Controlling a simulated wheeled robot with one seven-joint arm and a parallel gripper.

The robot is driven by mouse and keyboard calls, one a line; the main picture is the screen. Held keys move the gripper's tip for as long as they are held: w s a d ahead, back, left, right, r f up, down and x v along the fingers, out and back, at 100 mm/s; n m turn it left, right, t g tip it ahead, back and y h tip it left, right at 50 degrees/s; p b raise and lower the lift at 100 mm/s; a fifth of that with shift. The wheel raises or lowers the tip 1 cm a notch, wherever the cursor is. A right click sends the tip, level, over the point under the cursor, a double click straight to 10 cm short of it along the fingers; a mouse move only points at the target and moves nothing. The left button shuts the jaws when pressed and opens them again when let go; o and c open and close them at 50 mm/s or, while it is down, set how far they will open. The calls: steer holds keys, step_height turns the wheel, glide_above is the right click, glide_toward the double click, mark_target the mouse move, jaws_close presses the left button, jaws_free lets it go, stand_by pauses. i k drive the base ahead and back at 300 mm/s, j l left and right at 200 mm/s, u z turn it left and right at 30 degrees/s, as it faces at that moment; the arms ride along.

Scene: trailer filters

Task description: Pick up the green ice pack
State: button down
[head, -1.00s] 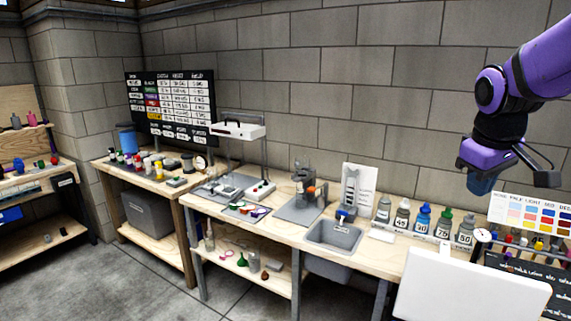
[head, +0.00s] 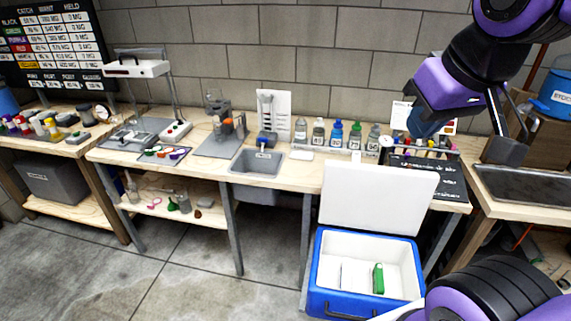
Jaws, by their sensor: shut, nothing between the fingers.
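A green ice pack (head: 378,278) stands upright inside an open blue and white cooler (head: 337,308) on the floor. The cooler's white lid (head: 378,196) is raised and leans back toward the workbench. My gripper (head: 425,124) is at the upper right, high above the bench and well above and behind the cooler. It is shut and empty, apart from the ice pack. Part of my arm covers the cooler's right front corner.
The workbench (head: 310,172) behind the cooler holds a row of bottles (head: 337,134), a grey sink (head: 256,163) and a dark board (head: 428,176). A sink bench (head: 522,208) stands at right. The concrete floor (head: 215,285) left of the cooler is clear.

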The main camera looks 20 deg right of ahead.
mark_target(377, 272)
steer(key=z, duration=0.7)
